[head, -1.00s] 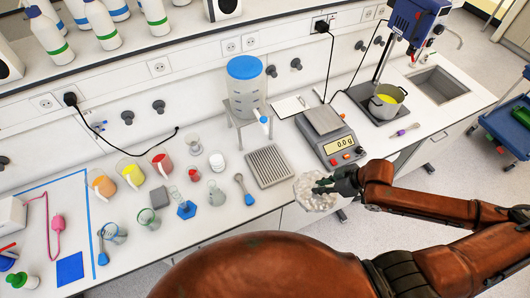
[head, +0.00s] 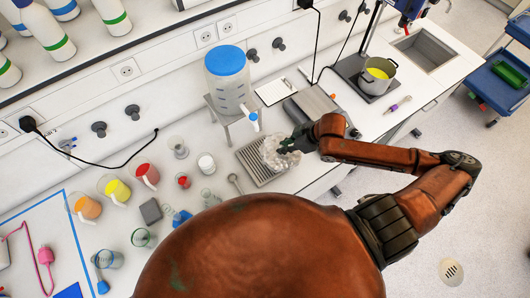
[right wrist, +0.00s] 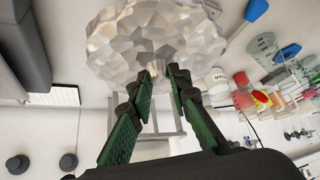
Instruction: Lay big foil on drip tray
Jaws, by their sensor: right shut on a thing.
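The big foil (head: 272,153) is a crumpled silvery ball, and it fills the top of the right wrist view (right wrist: 155,42). My right gripper (head: 288,146) is shut on the foil's edge; its green fingers (right wrist: 160,72) pinch it in the wrist view. The drip tray (head: 256,168) is a grey ribbed plate on the bench. In the head view the foil overlaps the tray's right part; I cannot tell whether it touches the tray or hangs just above it. My left gripper is not in view.
A dispenser with a blue lid (head: 228,92) stands on a frame behind the tray. The scale (head: 312,106) is right of it, partly behind my arm. Beakers and jugs, such as the yellow one (head: 117,190), stand to the left.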

